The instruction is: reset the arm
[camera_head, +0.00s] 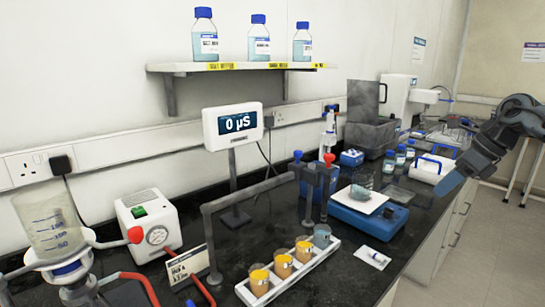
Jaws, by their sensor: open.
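My gripper (451,184) is at the right of the view, at the end of my dark grey arm, which reaches in from the right edge. It hangs over the front edge of the bench, near the white carrier with blue handles. It is open, and I see nothing held in it. Its fingers are small and seen at an angle, so the gap between them is not clear.
The black bench (350,262) bears a white rack (290,284) of small cups, a blue balance (370,215) with a beaker (361,188), a conductivity meter (233,126) and a white carrier (432,168). A shelf (240,67) holds bottles. Open floor (490,260) lies at right.

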